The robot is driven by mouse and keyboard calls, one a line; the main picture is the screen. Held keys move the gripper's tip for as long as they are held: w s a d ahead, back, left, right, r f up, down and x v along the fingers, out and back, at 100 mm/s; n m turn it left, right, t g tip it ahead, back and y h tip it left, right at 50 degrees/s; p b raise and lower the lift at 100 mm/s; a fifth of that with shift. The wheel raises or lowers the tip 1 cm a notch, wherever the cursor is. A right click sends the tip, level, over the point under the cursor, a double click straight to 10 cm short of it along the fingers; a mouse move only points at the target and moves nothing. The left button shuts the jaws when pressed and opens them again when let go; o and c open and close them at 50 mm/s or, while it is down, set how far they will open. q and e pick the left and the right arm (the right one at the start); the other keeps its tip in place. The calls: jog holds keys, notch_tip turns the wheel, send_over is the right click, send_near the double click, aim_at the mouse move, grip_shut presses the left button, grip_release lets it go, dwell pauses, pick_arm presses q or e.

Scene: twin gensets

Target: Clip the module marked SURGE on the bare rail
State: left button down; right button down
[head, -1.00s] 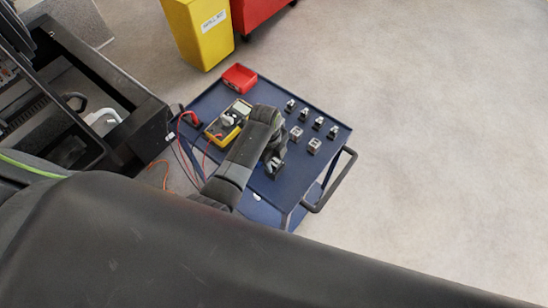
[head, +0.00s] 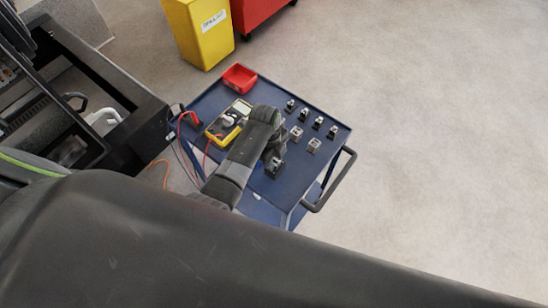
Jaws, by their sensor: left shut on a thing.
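Several small modules stand on the blue cart, among them one dark-and-white module (head: 318,122) and a pale grey one (head: 314,145). I cannot read any marking on them, so I cannot tell which is SURGE. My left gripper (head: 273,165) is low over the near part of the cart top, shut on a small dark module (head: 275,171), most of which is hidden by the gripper. The bare rail cannot be made out. My right gripper is not in view.
The blue cart (head: 218,97) also carries a yellow multimeter (head: 229,121) with red leads and a red tray (head: 239,77). A black handle (head: 336,182) sticks out at its right. A yellow bin (head: 198,32) stands behind. A dark open cabinet (head: 95,85) is at left. Floor at right is clear.

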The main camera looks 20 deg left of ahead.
pick_arm(q)
jog(key=shift+r, duration=3.9)
